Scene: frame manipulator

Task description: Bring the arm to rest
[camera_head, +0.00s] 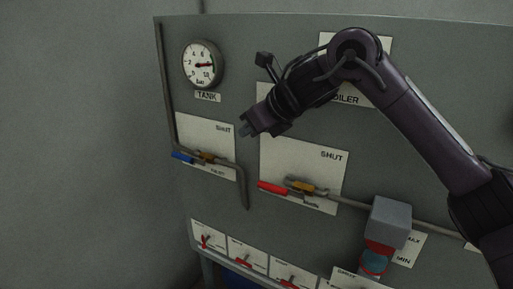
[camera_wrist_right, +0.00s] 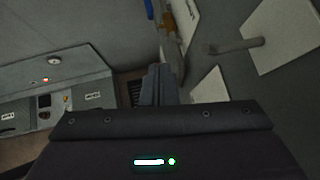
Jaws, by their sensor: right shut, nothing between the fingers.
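My right arm comes in from the right of the head view, bent in front of the upright grey panel. My right gripper (camera_head: 247,127) is shut and empty, in front of the panel between the two valve plates. Its closed fingers also show in the right wrist view (camera_wrist_right: 160,84). It appears apart from the valve handles. The blue valve handle (camera_head: 182,157) is below and left of it, and the red valve handle (camera_head: 272,188) is below it. My left gripper is not in view.
The grey panel (camera_head: 225,190) bears a TANK gauge (camera_head: 203,65), pipes, a grey box (camera_head: 390,221) with a red and teal part under it, and a row of small switch plates (camera_head: 248,255). A console (camera_wrist_right: 60,92) shows in the right wrist view. Left of the panel is clear.

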